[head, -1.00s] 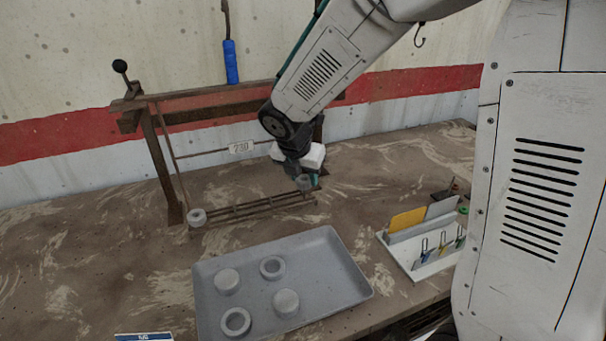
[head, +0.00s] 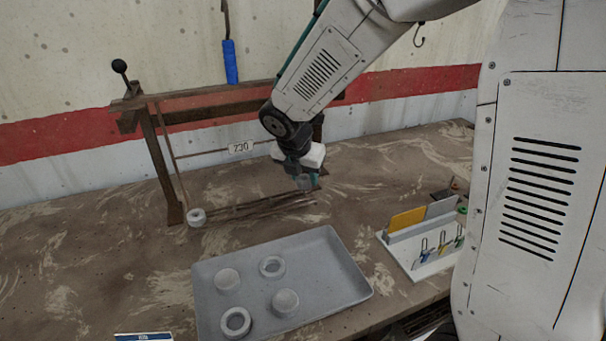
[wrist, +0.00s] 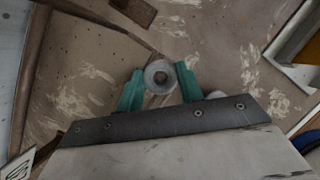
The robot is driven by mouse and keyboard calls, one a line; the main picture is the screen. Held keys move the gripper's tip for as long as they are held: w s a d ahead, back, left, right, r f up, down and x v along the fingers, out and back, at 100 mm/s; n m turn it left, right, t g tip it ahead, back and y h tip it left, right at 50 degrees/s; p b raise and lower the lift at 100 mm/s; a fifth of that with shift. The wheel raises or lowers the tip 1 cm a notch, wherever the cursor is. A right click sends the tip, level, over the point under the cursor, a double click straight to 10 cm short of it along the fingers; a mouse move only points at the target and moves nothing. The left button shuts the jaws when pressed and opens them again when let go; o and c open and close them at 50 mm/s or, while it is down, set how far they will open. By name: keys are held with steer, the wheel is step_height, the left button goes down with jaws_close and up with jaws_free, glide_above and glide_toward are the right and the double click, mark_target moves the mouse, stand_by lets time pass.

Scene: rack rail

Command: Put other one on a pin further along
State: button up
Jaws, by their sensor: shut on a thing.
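My gripper (head: 305,182) is at the right end of the low rack rail (head: 262,207) in the head view. In the wrist view its teal fingertips (wrist: 160,84) are shut on a grey ring (wrist: 160,76), one on each side. Another pale ring (head: 196,217) sits at the rail's left end, by the left post. No bare pins can be made out.
A grey tray (head: 345,285) in front holds several grey round pieces, some with open holes. A white holder (head: 405,262) with yellow and grey plates stands right. The frame's upper bar (head: 200,105) and left post (head: 160,170) stand behind. Table left of the tray is mostly clear.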

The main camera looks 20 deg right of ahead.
steer(key=shift+f, duration=0.25)
steer(key=shift+f, duration=1.1)
steer(key=shift+f, duration=0.15)
steer(key=o, duration=1.1)
steer(key=shift+c, duration=0.2)
